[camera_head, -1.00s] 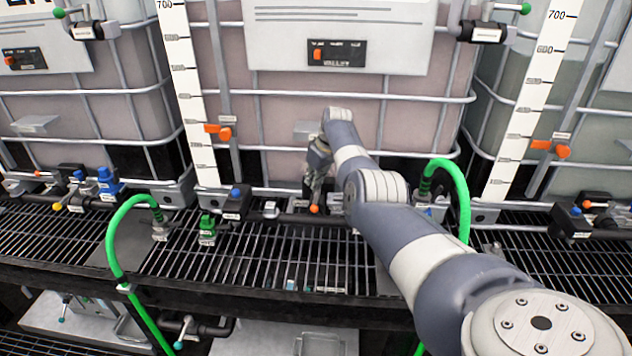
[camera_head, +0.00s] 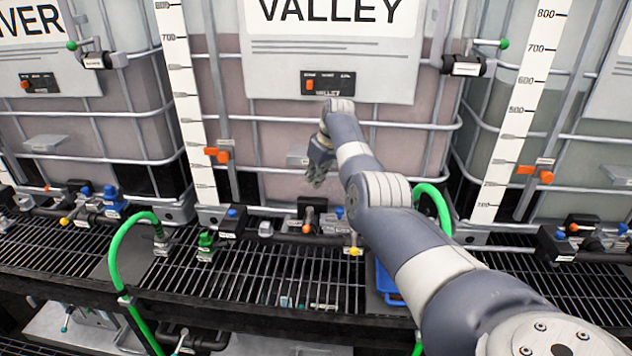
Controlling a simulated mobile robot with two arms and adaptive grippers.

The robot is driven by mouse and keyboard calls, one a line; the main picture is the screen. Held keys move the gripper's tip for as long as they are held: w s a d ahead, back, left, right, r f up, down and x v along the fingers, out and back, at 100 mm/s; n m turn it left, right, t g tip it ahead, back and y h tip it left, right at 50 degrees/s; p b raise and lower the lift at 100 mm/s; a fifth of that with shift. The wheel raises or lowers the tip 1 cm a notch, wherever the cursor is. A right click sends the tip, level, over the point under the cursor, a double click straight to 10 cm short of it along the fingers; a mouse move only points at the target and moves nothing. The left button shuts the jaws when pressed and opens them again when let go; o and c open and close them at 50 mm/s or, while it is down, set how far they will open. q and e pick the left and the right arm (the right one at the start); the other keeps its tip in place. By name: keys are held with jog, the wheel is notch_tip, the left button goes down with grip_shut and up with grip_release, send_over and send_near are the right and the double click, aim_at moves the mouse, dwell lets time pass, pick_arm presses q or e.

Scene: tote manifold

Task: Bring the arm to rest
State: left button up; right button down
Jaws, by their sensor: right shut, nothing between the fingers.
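My right arm comes in from the lower right and reaches toward the middle tote. My right gripper (camera_head: 317,176) hangs at the arm's end in front of the caged tote marked VALLEY (camera_head: 270,130). It is shut and empty, pointing down, above the manifold pipe and apart from the orange-handled valve (camera_head: 308,222) below it. The wrist hides part of the tote's cage. My left gripper is not in view.
A black grated shelf (camera_head: 255,270) runs across the front. Green hoses (camera_head: 115,255) rise in loops from it. A blue item (camera_head: 387,283) lies partly behind my forearm. Orange level clips (camera_head: 217,155) sit beside the white scales. Another tote stands on each side.

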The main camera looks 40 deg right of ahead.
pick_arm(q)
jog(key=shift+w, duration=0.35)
